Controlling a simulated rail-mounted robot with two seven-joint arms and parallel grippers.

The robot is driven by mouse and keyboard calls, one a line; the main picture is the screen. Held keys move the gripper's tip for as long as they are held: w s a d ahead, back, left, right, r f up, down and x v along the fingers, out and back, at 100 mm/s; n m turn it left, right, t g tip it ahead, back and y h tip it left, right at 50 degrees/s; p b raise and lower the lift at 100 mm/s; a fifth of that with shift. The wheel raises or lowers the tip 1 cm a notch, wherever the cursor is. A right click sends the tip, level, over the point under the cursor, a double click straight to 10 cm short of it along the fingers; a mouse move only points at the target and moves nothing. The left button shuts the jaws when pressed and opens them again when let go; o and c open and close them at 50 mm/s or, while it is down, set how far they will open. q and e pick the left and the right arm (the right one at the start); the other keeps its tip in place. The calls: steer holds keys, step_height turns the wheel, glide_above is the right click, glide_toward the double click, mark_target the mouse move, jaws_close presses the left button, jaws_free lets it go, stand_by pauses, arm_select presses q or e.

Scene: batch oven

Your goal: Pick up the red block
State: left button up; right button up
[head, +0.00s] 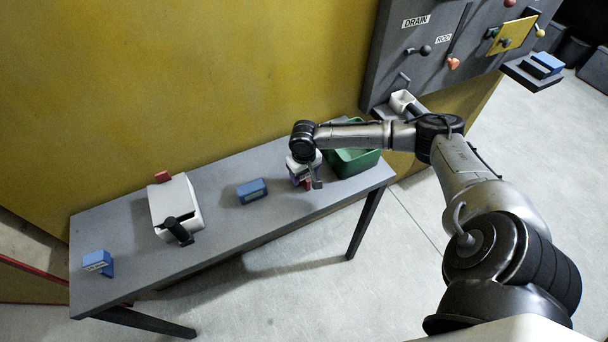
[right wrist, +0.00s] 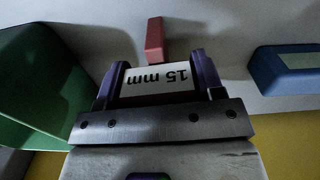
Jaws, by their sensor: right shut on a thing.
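My right gripper (head: 307,184) is low over the right part of the grey table, beside the green bin. In the right wrist view its two purple fingers (right wrist: 160,85) are shut on the red block (right wrist: 154,40), from both sides of a white face marked "15 mm". A narrow red part sticks out beyond that face. In the head view only a little red shows at the fingertips, and the gripper hides the rest. I cannot tell whether the block touches the table. My left gripper is not in view.
The green bin (head: 352,163) stands just right of the gripper. A blue block (head: 252,190) lies to the left. Further left are a white box (head: 175,204) with a black handle, a small red piece (head: 162,176) and a blue labelled piece (head: 97,262). A yellow wall (head: 180,80) stands behind.

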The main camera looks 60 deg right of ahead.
steer(key=shift+c, duration=0.8)
steer(key=shift+r, duration=0.15)
